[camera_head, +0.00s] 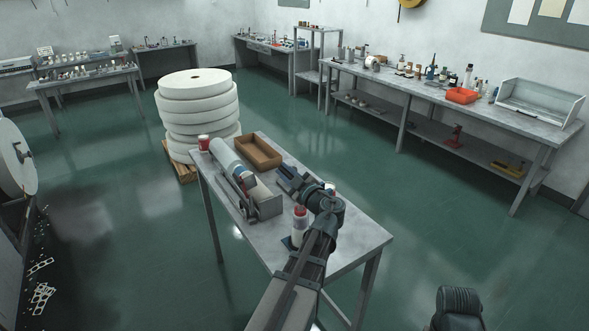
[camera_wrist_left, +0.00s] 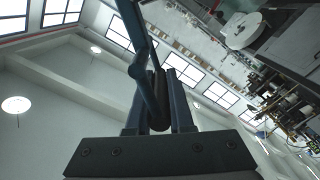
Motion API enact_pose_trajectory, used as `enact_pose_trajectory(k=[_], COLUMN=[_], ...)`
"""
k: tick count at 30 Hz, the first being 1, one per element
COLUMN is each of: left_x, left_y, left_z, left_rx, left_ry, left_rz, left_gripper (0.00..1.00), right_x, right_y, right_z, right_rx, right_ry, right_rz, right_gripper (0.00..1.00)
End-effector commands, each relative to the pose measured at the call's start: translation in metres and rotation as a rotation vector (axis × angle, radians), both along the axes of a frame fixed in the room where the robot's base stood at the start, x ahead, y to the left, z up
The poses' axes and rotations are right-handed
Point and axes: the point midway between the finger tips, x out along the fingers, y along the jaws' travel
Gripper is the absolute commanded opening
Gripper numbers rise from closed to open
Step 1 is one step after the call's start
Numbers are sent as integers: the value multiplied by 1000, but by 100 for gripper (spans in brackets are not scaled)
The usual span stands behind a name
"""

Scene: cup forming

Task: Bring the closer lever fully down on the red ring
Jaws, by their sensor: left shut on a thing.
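The closer (camera_head: 266,208) is a grey metal device with a long pale cylinder, on the small work table (camera_head: 350,243). A small red patch (camera_head: 250,181) shows at its middle; it may be the red ring, but is too small to be sure. My left gripper (camera_head: 283,178) is just right of the closer, above the table. In the left wrist view the gripper (camera_wrist_left: 159,112) is shut on the dark handle of the closer lever (camera_wrist_left: 136,40). The lever runs up and away from the fingers. Its contact with the ring cannot be seen. My right gripper is not in view.
A brown tray (camera_head: 258,151) and a red-and-white cup (camera_head: 204,143) stand at the table's far end. A red-capped bottle (camera_head: 299,226) stands close beside my left arm. A stack of white rolls (camera_head: 199,104) is behind. The table's near right part is clear.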

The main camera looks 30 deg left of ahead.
Motion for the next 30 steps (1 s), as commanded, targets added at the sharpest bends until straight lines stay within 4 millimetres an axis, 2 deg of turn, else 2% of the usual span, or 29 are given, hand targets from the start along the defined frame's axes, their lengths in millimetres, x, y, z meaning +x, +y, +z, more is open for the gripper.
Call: enact_pose_trajectory(k=[1,6,15,21,30], left_x=[-8,-21,-32,-34,-34], left_y=[2,8,13,14,14], left_z=[-14,-39,-81,-100,-115], left_rx=[-17,-77,-73,-72,-71], left_ry=[-40,-184,-173,-172,-171], left_rz=[1,-1,-1,-1,-1], left_gripper=[0,0,0,0,0], right_x=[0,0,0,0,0], right_y=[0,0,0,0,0], right_z=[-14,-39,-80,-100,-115], right_rx=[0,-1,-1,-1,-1], right_ry=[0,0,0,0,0], right_rz=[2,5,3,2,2], right_gripper=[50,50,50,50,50])
